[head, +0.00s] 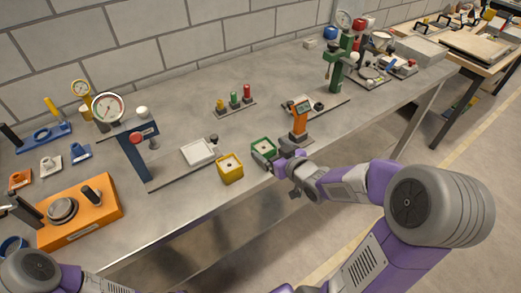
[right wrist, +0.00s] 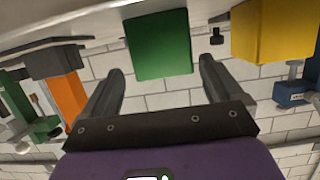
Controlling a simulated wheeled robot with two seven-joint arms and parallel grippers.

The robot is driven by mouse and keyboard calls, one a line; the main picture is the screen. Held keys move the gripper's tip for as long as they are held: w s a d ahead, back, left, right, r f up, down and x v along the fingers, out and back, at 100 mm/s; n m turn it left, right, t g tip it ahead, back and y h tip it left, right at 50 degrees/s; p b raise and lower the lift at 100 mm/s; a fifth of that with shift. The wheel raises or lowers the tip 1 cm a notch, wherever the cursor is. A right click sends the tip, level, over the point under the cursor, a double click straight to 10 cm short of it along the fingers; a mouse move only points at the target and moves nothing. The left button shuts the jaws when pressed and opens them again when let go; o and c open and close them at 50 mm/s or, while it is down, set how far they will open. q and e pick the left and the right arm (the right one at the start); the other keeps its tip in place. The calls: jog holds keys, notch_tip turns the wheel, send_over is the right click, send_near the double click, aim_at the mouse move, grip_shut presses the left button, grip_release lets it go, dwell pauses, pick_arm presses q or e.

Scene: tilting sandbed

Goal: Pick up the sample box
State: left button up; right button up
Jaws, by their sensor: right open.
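Two small open-topped boxes stand near the front edge of the bench: a green box (head: 263,149) and a yellow box (head: 230,168) to its left. The frames do not tell which is the sample box. My right gripper (head: 279,158) is beside the green box, on its front-right side. In the right wrist view, which looks upside down, the green box (right wrist: 158,45) lies between the lines of the open fingers (right wrist: 162,68), seemingly just past the tips. The yellow box (right wrist: 272,30) is off to the right there.
A white tray (head: 198,151) lies behind the yellow box. A dial gauge stand (head: 133,147) and an orange block (head: 80,213) are at left, a green press (head: 340,65) further right.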

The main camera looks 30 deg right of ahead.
aim_at(259, 143)
jog(key=shift+w+a+f, duration=0.15)
jog(key=shift+w+f, duration=0.1)
jog(key=shift+w, duration=0.15)
jog(key=b+x, duration=0.1)
jog(key=x, duration=0.2)
jog(key=shift+w+a+f+b, duration=0.1)
jog(key=shift+w+a+b, duration=0.2)
jog(key=shift+b, duration=0.1)
jog(key=shift+w+d, duration=0.1)
jog(key=shift+w, duration=0.25)
jog(key=c, duration=1.2)
